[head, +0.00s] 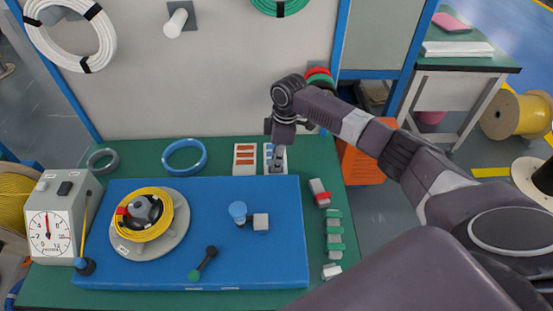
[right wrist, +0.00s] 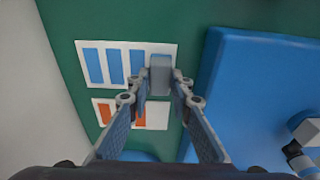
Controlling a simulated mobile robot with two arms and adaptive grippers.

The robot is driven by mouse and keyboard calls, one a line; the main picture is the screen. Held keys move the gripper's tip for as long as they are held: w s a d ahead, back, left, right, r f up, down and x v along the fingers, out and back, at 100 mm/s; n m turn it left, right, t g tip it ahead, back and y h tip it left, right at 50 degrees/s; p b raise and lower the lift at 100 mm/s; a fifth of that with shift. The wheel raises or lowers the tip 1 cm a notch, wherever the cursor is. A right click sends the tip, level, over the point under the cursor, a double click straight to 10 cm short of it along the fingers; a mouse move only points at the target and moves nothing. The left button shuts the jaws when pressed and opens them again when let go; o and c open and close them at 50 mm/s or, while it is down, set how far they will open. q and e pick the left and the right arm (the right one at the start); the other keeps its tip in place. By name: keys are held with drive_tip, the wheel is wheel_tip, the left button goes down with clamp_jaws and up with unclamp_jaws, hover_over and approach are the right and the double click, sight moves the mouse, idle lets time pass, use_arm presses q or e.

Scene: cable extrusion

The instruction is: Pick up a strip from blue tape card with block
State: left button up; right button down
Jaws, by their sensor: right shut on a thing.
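The blue tape card (head: 266,162) is white with blue strips and lies on the green table top behind the blue board. In the right wrist view the blue tape card (right wrist: 103,66) shows three blue strips. My right gripper (head: 277,165) is over the card, and in the wrist view the right gripper (right wrist: 160,85) is shut on a small grey block (right wrist: 161,70). The block covers the card's right end. I cannot tell whether the block touches the card or whether a strip is under it. My left gripper is not in view.
An orange tape card (head: 246,168) lies beside the blue one. The raised blue board (head: 200,265) holds a yellow cable coil (head: 162,225) and a pale block (head: 260,221). Clamps and small blocks (head: 333,222) line the right edge. A dial scale (head: 48,230) stands left.

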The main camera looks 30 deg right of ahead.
drive_tip(key=shift+s+f+p, duration=0.2)
drive_tip(key=shift+f+p, duration=0.05)
drive_tip(key=shift+p, duration=0.15)
idle(1.4)
drive_tip(key=r+p, duration=0.8)
drive_tip(key=shift+w+r, duration=0.2)
drive_tip(key=shift+f, duration=0.1)
